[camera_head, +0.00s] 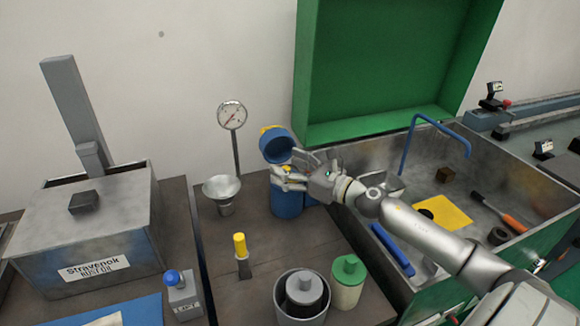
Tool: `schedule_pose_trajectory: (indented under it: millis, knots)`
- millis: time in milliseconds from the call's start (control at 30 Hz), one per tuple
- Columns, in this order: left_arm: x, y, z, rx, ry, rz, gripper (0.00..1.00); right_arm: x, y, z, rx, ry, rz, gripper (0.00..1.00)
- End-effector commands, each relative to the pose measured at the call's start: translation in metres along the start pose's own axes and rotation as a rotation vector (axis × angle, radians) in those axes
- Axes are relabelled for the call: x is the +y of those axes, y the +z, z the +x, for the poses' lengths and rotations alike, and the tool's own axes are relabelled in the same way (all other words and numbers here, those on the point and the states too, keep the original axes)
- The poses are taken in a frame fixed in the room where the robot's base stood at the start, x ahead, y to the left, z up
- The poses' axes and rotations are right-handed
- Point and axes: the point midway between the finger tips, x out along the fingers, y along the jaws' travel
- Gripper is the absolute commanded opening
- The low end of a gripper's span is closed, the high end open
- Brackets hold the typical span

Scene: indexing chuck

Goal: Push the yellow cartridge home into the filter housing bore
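The blue filter housing (286,203) stands upright on the dark bench. Above it is a tilted blue cup-shaped part (277,149), perhaps its lid, with a bit of yellow behind its upper rim. A small patch of yellow, which looks like the yellow cartridge (288,168), shows among my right gripper's fingers at the housing's top. My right gripper (281,174) reaches in from the right over the housing mouth. Its fingers hide the bore and the cartridge's depth; I cannot tell whether they grip or only touch it. My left gripper is not in view.
A dial gauge (232,116) on a post and a metal funnel (222,189) stand left of the housing. A yellow-handled brush (240,250), grey canister (301,299) and green-capped jar (348,280) stand in front. A metal sink (480,160) lies right.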

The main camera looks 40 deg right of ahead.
Motion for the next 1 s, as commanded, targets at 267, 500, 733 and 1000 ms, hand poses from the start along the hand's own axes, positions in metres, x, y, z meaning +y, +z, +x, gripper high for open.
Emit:
schedule_pose_trajectory:
  millis: [267, 500, 733, 1000]
  knots:
    - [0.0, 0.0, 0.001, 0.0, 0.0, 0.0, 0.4, -0.004, -0.011, -0.002, 0.016, -0.011, 0.009, 0.82]
    - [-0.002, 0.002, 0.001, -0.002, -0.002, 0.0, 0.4, -0.004, -0.012, -0.004, 0.018, -0.011, 0.011, 0.82]
    - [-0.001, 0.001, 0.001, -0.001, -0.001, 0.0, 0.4, -0.002, -0.012, -0.02, 0.019, -0.01, 0.013, 0.82]
    - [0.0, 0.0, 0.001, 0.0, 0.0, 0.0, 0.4, 0.0, -0.011, -0.056, 0.017, -0.008, 0.014, 0.82]
